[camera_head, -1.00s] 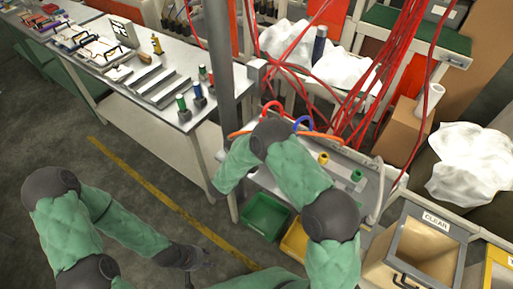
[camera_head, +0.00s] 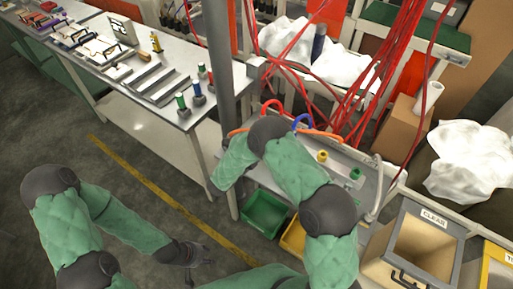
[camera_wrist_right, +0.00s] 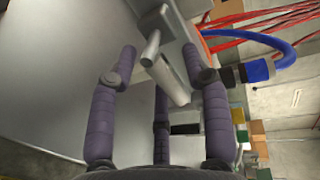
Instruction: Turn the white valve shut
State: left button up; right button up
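In the right wrist view a pale grey-white valve (camera_wrist_right: 177,85) with a bar-like handle hangs between the fingers of my right gripper (camera_wrist_right: 160,68). Its purple fingers are spread around the handle, one to the left and one to the right, with a third lower between them. The right finger overlaps the valve's edge; I cannot tell whether they touch. In the head view my right forearm hides this gripper and the valve. My left gripper (camera_head: 201,261) is low in the head view, over the floor and away from the benches, with its dark fingers apart and nothing visible in them.
A grey upright post (camera_head: 219,75) stands beside the workbench (camera_head: 130,95). Red hoses (camera_head: 375,75) hang at the right. A blue hose (camera_wrist_right: 283,50) lies close to the right gripper. A green bin (camera_head: 265,215) and a CLEAR box (camera_head: 433,217) flank my right arm. The floor at left is free.

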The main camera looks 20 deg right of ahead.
jog(key=shift+a, duration=0.1)
jog(key=v, duration=1.2)
dwell(0.4)
